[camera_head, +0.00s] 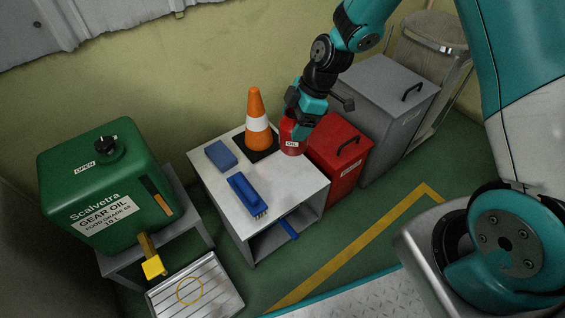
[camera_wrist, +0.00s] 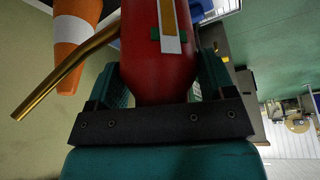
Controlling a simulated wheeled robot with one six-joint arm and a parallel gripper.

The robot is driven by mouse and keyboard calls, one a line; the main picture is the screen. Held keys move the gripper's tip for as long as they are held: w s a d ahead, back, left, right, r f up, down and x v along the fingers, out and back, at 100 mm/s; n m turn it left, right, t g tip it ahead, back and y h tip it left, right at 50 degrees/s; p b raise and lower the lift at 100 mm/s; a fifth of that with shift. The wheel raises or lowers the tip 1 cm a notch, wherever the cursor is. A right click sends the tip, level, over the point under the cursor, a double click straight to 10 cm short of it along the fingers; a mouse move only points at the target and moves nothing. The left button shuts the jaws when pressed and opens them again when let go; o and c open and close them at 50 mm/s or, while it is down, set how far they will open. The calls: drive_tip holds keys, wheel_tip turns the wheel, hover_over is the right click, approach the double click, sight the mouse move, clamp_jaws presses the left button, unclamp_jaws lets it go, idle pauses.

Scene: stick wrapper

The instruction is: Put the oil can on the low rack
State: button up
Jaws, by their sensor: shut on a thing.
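The red oil can (camera_head: 292,138), labelled OIL, is at the back right corner of the white table, right of the traffic cone. I cannot tell whether its base touches the tabletop. My gripper (camera_head: 302,122) is shut on the can from above and hides part of it. In the wrist view the can (camera_wrist: 158,72) sits between both fingers of my gripper (camera_wrist: 162,85), with its brass spout pointing left. The low rack (camera_head: 215,285), a slatted metal one with a yellow ring on it, is near the floor at the front left. It is empty.
The white table (camera_head: 285,190) bears a blue sponge (camera_head: 221,155), a blue brush (camera_head: 246,195) and an orange cone (camera_head: 257,125). A green gear oil tank (camera_head: 90,170) with a yellow tap (camera_head: 152,266) stands beside the rack. Red (camera_head: 340,160) and grey bins (camera_head: 385,110) stand right.

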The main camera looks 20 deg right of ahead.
wheel_tip(320, 180, down, 15)
drive_tip(key=b, duration=0.5)
drive_tip(key=shift+f, duration=0.1)
drive_tip(key=shift+f, duration=0.1)
drive_tip(key=o, duration=1.2)
drive_tip(key=shift+c, duration=0.2)
drive_tip(key=p+v, duration=0.5)
drive_tip(key=v, duration=0.7)
drive_tip(key=s+a+r+m, duration=0.2)
drive_tip(key=s+a+r, duration=0.15)
drive_tip(key=r, duration=0.65)
drive_tip(key=s+a+r+m, duration=0.2)
drive_tip(key=s+r+m, duration=0.2)
drive_tip(key=s+r, duration=0.4)
drive_tip(key=s+a+r+m, duration=0.3)
drive_tip(key=s+r, duration=0.5)
drive_tip(key=s, duration=0.4)
drive_tip(key=shift+s+a+m, duration=0.2)
drive_tip(key=shift+a+m, duration=0.05)
drive_tip(key=shift+m, duration=0.35)
drive_tip(key=shift+r, duration=0.15)
